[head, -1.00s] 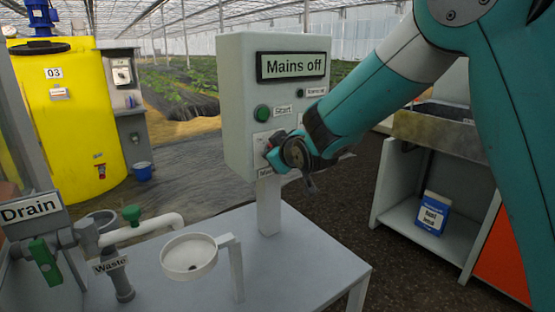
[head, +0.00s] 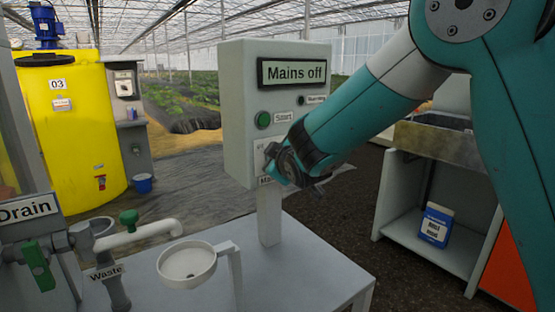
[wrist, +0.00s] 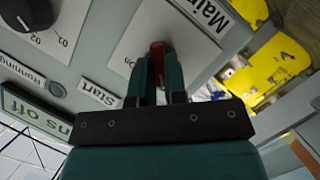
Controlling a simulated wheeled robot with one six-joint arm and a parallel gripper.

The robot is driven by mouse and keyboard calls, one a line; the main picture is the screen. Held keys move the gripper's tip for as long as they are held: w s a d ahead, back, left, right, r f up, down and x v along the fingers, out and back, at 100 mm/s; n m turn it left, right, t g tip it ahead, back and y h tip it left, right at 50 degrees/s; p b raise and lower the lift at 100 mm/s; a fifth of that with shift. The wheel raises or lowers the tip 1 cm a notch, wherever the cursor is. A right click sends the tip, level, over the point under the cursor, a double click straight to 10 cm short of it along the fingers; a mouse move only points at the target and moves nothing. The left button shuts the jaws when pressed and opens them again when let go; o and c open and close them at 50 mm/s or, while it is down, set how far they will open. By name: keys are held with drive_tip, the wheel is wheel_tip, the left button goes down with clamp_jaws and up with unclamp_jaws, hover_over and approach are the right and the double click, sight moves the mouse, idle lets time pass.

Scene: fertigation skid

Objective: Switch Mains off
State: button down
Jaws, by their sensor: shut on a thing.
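The grey control box (head: 237,110) stands on a post at the table's back edge. Its display (head: 293,73) reads "Mains off". My gripper (head: 272,160) is at the lower part of the box's front, over the Mains switch plate. In the wrist view my gripper (wrist: 159,72) is shut on the red switch handle (wrist: 156,50), which shows between the two teal fingers. The plate (wrist: 180,35) carries a partly cut "Main" label. The lower part of the handle is hidden by the fingers, and its exact angle is hard to tell.
A green Start button (head: 263,120) and a Running lamp (head: 302,100) sit above the switch. A black selector knob (wrist: 25,12) is also on the panel. A white funnel (head: 187,264), Waste pipe (head: 150,232) and green Drain handle (head: 38,265) stand on the left.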

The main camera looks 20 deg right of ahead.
drive_tip(key=c, duration=1.2)
unclamp_jaws()
drive_tip(key=shift+w+f, duration=0.1)
drive_tip(key=shift+o, duration=0.2)
drive_tip(key=v, duration=1.7)
drive_tip(key=shift+a, duration=0.15)
